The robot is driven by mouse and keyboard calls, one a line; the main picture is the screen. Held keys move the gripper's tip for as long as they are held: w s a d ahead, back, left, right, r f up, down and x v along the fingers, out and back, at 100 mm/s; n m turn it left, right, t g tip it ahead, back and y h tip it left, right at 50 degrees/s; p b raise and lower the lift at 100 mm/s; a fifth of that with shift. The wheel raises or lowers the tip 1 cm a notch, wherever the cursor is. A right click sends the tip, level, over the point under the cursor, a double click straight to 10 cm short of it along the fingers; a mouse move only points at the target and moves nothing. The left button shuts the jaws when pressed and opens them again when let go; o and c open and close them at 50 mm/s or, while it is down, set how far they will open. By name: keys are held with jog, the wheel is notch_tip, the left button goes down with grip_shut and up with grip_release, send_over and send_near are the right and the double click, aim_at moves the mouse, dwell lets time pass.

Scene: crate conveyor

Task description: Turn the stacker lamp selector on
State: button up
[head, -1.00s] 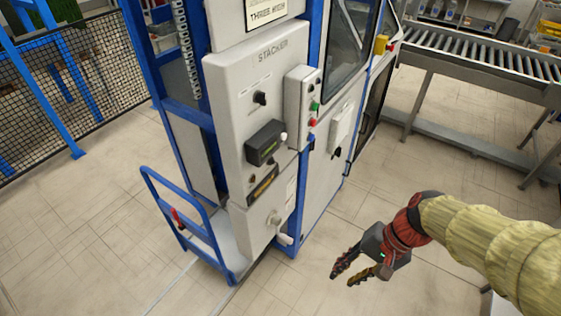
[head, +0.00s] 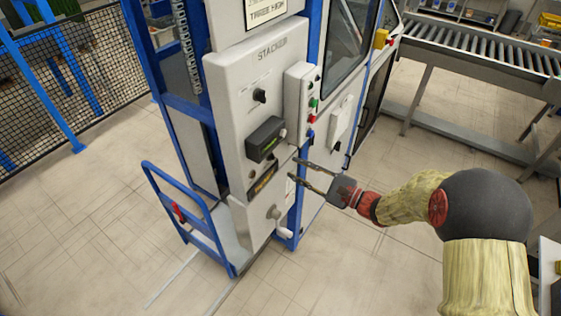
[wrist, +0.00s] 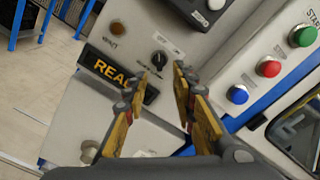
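The stacker panel (head: 232,75) is a pale grey box on a blue frame.
A larger black selector (head: 260,96) and a black display box (head: 265,140) are higher on the panel. A side box carries green (wrist: 303,36), red (wrist: 268,66) and blue (wrist: 237,94) buttons. A crank handle (head: 281,226) projects below.

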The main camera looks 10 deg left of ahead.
aim_at(276, 159)
jog(key=x, duration=0.7)
jog(key=shift+c, duration=0.8)
jog(key=shift+f, duration=0.1)
grip_shut()
